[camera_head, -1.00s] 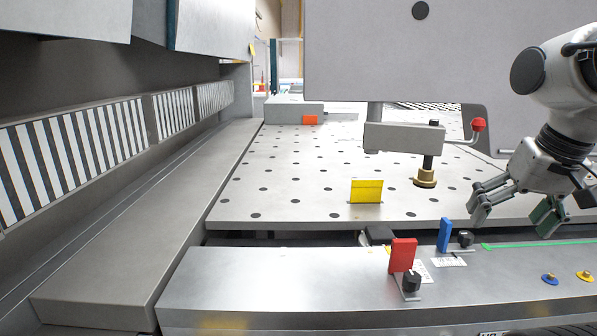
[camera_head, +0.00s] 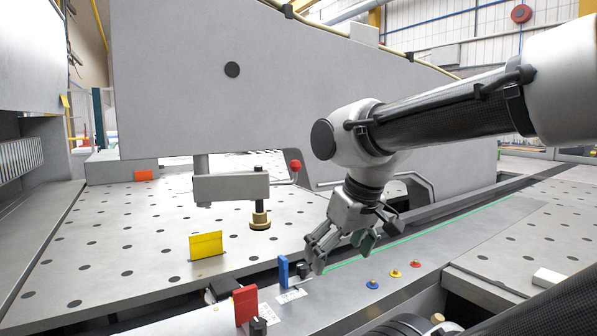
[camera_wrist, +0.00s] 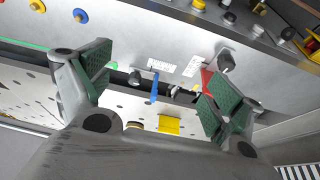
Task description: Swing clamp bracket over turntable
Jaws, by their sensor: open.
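The clamp bracket (camera_head: 231,187) is a grey bar on a grey post over the perforated turntable plate (camera_head: 95,255). A dark spindle with a brass foot (camera_head: 260,219) hangs from its right end, and a red ball knob (camera_head: 295,166) on a thin lever stands right of it. My gripper (camera_head: 341,254) is open and empty, right of and nearer than the bracket, apart from it, above the front ledge. In the wrist view my open fingers (camera_wrist: 150,88) frame the ledge edge and plate; most of the bracket is hidden there.
A yellow plate (camera_head: 206,245) stands upright on the turntable. Blue (camera_head: 283,270) and red (camera_head: 245,304) upright stops stand on the front ledge near my gripper. A large grey machine body (camera_head: 190,85) rises behind the bracket. The turntable's left part is clear.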

